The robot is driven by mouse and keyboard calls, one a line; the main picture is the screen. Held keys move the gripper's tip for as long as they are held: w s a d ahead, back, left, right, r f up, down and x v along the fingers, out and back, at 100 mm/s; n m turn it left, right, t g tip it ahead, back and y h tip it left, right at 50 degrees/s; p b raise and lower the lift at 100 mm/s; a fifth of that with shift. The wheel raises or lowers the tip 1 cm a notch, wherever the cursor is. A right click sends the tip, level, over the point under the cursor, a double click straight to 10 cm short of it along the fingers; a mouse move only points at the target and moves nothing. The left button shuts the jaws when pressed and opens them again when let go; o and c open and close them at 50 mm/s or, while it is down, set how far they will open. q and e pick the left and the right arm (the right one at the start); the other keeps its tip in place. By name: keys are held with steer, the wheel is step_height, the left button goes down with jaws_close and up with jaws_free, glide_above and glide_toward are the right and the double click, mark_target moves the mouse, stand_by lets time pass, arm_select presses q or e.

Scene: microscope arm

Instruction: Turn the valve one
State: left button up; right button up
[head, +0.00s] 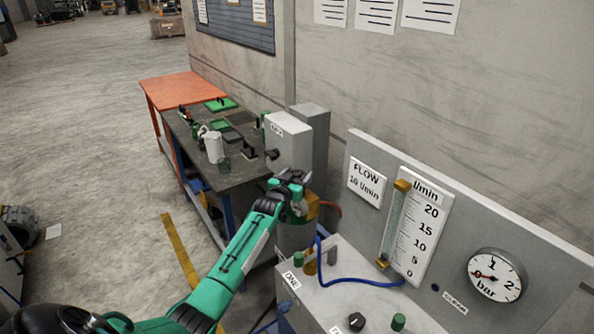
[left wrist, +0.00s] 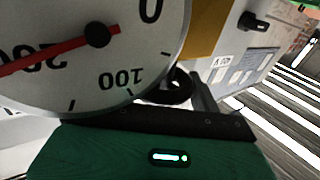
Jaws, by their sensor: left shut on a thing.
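In the left wrist view a large white gauge (left wrist: 60,85) with a red needle fills the upper left. A dark round part (left wrist: 176,86) shows beside the gauge, near the dark finger of my left gripper (left wrist: 185,110). A label reading ONE (head: 291,281) is on the near bench's corner. My right gripper is out of view.
A grey panel (head: 347,225) with a flow scale (head: 414,228) and bar dial (head: 496,275) stands on the near bench (head: 388,296). A blue hose (head: 350,281) runs across the bench. A grey box (head: 288,143) stands behind the gripper.

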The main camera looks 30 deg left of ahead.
arm_select(q)
steer(key=shift+r+n+y+p, duration=0.3)
steer(key=shift+n+y+p, duration=0.35)
steer(key=shift+y, duration=0.45)
steer(key=shift+f+n+g+y, duration=0.2)
steer(key=shift+n+g+y, duration=0.05)
steer(key=shift+g+y, duration=0.05)
steer(key=shift+f, duration=0.3)
steer(key=o, duration=1)
steer(key=shift+s, duration=0.15)
steer(key=shift+s+d, duration=0.1)
